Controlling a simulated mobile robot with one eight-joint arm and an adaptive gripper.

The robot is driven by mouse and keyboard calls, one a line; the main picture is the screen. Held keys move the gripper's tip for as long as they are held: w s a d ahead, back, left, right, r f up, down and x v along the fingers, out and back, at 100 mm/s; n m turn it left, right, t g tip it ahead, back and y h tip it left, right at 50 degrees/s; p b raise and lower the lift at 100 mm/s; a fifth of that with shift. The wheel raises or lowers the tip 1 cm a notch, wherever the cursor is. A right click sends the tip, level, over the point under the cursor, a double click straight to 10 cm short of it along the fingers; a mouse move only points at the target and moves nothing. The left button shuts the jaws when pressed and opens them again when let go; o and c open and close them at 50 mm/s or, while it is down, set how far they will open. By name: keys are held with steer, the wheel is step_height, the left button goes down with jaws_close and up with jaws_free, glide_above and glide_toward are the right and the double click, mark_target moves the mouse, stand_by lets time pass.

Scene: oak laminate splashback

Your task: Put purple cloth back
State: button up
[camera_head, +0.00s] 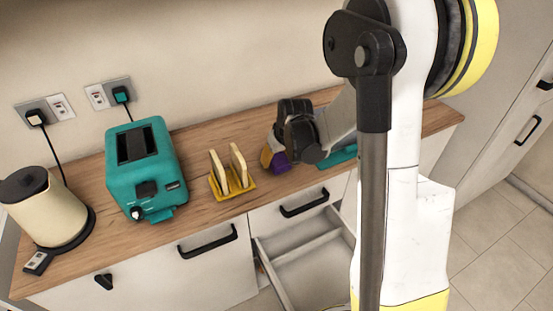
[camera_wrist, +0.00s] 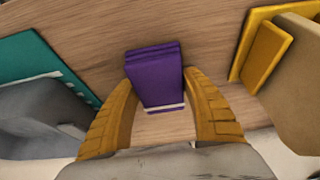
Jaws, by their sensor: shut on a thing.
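The purple cloth (camera_wrist: 154,75) is a folded block with a pale stripe near one edge. It sits between the two yellow fingers of my gripper (camera_wrist: 158,108) in the wrist view, over the wooden counter. In the head view the purple cloth (camera_head: 280,163) shows below my gripper (camera_head: 272,161), at counter height to the right of the toast rack. My gripper is shut on it. Whether the cloth touches the counter is hard to tell. An open, light grey drawer (camera_head: 308,262) is below the counter front, and the part I see looks empty.
A yellow rack (camera_head: 236,190) with two toast-like slices stands left of my gripper. A teal toaster (camera_head: 147,168) and a cream kettle (camera_head: 48,208) stand further left. A teal flat item (camera_head: 338,157) lies right of my gripper. The open drawer juts out in front.

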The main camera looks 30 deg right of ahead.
steer(key=o, duration=1)
steer(key=shift+r, duration=0.1)
steer(key=p+v, duration=0.5)
steer(key=v, duration=0.6)
steer(key=shift+w, duration=0.1)
steer(key=s+a+r+t, duration=0.1)
steer(key=s+a+r, duration=0.4)
steer(key=s, duration=0.4)
steer(key=s+a+r+t, duration=0.1)
steer(key=s+a+r, duration=0.4)
steer(key=s+a, duration=0.2)
steer(key=s, duration=0.2)
steer(key=shift+s+r+t, duration=0.3)
steer(key=shift+s+r, duration=0.05)
steer(key=shift+r, duration=0.05)
